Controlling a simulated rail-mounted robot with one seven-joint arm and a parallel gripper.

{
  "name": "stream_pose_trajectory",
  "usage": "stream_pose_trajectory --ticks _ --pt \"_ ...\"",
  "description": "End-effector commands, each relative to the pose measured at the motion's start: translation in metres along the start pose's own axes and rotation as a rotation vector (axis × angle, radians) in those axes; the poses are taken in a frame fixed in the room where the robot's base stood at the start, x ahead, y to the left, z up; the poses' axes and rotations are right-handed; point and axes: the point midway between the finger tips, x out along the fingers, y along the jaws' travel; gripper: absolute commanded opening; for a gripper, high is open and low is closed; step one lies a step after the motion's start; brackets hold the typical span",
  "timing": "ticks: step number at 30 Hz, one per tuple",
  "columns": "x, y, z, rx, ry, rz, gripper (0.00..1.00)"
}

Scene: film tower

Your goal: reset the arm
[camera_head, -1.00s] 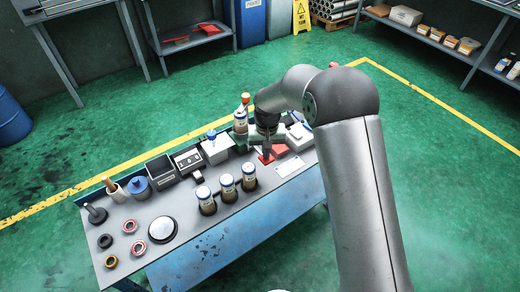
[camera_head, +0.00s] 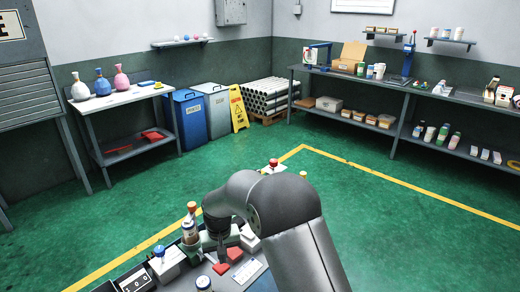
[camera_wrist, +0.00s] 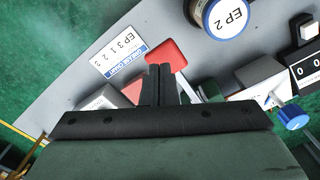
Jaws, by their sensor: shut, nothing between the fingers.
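My arm reaches down over the bench, and my gripper (camera_head: 222,256) is low above its top, close to red pieces (camera_head: 235,254). In the wrist view my gripper (camera_wrist: 159,74) has its two dark fingers together with nothing between them. A red block (camera_wrist: 166,52) shows just beyond the fingertips. I cannot tell whether the fingers touch it. A white printed card (camera_wrist: 118,60) lies on the grey bench top beside it.
A round container marked EP 2 (camera_wrist: 223,16) stands near the gripper. A blue-knobbed device (camera_wrist: 292,117) and a counter box (camera_head: 134,281) are also on the bench. Green floor (camera_head: 390,235) is open to the right. Bins (camera_head: 187,115) and shelves (camera_head: 350,110) stand at the back.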

Motion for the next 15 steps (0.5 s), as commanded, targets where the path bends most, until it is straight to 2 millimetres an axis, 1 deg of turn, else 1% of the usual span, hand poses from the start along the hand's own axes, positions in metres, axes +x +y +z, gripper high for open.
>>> stream_pose_trajectory --ticks 1,2,5,6,8,9,11,12,14,15 --pt "-0.015 0.013 0.005 0.015 0.007 0.001 0.00" --pt "-0.024 0.022 0.010 0.024 0.009 0.002 0.00" --pt "-0.064 0.062 0.040 0.069 0.018 0.006 0.00" --pt "-0.081 0.080 0.057 0.089 0.020 0.008 0.00" --pt "-0.103 0.105 0.087 0.122 0.022 0.011 0.00" --pt "-0.116 0.120 0.108 0.142 0.024 0.013 0.00" --pt "-0.133 0.140 0.141 0.176 0.028 0.014 0.00" --pt "-0.142 0.151 0.164 0.197 0.030 0.014 0.00" --pt "-0.153 0.164 0.200 0.231 0.032 0.014 0.00" --pt "-0.159 0.172 0.224 0.253 0.034 0.014 0.00"
